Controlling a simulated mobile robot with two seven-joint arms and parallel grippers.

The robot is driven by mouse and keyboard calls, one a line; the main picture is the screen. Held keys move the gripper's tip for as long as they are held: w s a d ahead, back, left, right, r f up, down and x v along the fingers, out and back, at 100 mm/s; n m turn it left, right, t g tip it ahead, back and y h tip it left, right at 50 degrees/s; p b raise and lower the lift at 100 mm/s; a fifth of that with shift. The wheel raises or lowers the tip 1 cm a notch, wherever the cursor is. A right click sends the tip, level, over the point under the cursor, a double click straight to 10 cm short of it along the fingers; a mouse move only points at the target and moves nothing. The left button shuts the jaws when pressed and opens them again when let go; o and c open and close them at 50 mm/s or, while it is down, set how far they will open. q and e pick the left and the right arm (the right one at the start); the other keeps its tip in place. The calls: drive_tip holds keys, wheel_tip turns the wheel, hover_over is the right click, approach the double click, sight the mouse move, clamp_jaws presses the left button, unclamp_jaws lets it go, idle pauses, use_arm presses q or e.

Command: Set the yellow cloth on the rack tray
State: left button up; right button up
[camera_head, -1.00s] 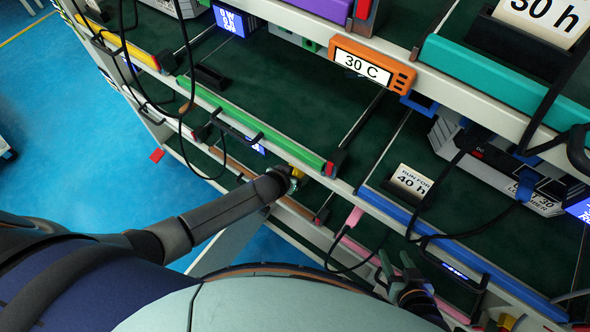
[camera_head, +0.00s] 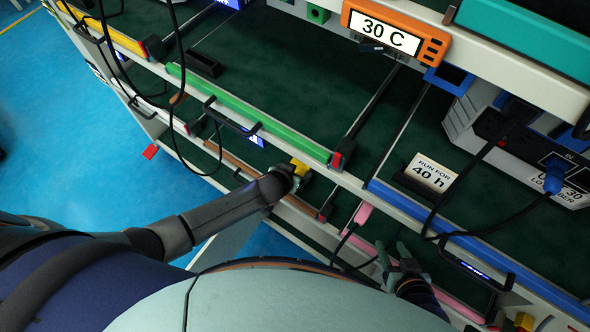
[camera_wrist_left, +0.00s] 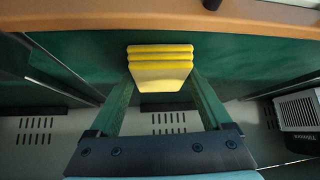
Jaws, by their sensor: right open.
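The yellow cloth (camera_wrist_left: 160,72), a folded stack, sits between the two green fingertips of my left gripper (camera_wrist_left: 162,82) in the left wrist view, and both fingers touch its sides. In the head view the cloth (camera_head: 299,168) shows just beyond my left gripper (camera_head: 294,174), at the rack's front. An orange-brown tray edge (camera_wrist_left: 160,12) crosses the top of the left wrist view, with dark green tray surface (camera_wrist_left: 75,55) around the cloth. Whether the cloth touches that surface I cannot tell. My right gripper (camera_head: 394,260) is open and empty, low in front of the rack.
A green-fronted tray (camera_head: 245,118) and a blue-fronted tray (camera_head: 440,224) lie close by, with hanging black cables. A "30 C" sign (camera_head: 388,34) and a "RUN FOR 40 h" card (camera_head: 431,174) mark the rack. Blue floor (camera_head: 60,150) is clear at left.

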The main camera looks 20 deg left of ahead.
use_arm(q)
drive_tip(key=shift+o, duration=1.4)
use_arm(e)
drive_tip(key=shift+w+r, duration=0.1)
drive_tip(key=shift+r, duration=0.1)
use_arm(q)
drive_tip(key=shift+s+r+p, duration=0.1)
drive_tip(key=shift+r+p, duration=0.2)
drive_tip(key=s+a+r+p, duration=0.1)
drive_tip(key=s+a+r, duration=0.2)
drive_tip(key=s+r, duration=0.2)
drive_tip(key=s+a+r+t+p, duration=0.1)
drive_tip(key=s+r, duration=0.4)
drive_tip(key=s, duration=0.7)
drive_tip(key=shift+s+a+h+p, duration=0.15)
drive_tip(key=shift+a+h+p, duration=0.25)
drive_tip(key=shift+a+p, duration=0.45)
use_arm(e)
drive_tip(key=r, duration=0.3)
drive_tip(key=shift+s+d+r, duration=0.15)
drive_tip(key=shift+s+d, duration=0.05)
use_arm(q)
drive_tip(key=shift+r, duration=0.1)
